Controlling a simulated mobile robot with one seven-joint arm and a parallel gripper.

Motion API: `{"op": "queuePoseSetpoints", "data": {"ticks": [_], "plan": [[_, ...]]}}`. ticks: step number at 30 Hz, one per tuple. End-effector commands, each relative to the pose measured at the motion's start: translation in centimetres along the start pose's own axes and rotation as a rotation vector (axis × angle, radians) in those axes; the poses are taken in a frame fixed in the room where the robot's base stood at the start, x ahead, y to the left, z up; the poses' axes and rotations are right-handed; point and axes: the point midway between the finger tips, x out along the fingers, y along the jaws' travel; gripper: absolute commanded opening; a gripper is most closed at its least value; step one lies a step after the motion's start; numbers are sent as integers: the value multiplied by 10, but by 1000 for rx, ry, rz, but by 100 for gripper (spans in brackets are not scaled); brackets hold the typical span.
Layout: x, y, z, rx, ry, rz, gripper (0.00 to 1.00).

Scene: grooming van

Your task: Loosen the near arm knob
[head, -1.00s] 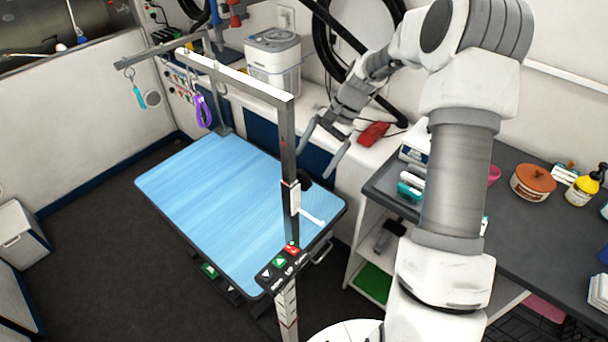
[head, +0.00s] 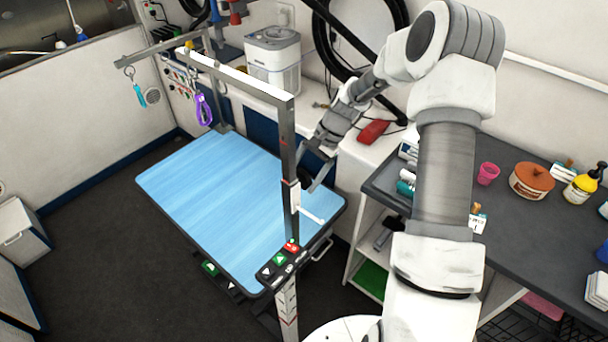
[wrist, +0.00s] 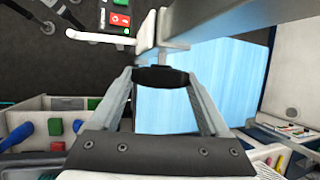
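The near grooming arm's upright post (head: 289,150) stands at the near edge of the blue table. The near arm knob, a black rounded knob, is mostly hidden behind the post and my fingers in the head view (head: 304,177). It shows clearly in the wrist view (wrist: 160,77), between my fingertips. My gripper (head: 316,172) is beside the post, its fingers spread on either side of the knob in the wrist view (wrist: 160,88). I cannot tell whether the fingertips touch the knob.
A white bracket with a lever (head: 312,216) sits on the post just below the knob. A button panel (head: 281,261) is at the post's foot. The blue tabletop (head: 215,195) is clear. A grey counter (head: 520,235) with bottles and pots stands to the right.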

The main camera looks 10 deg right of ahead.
Motion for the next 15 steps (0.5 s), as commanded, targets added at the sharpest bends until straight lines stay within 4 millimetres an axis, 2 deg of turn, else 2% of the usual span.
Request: {"op": "queuePoseSetpoints", "data": {"ticks": [1,6,15], "plan": [[0,0,0,0,0,0,51],[0,0,0,0,0,-1,24],[1,2,-2,-13,1,-41,24]]}}
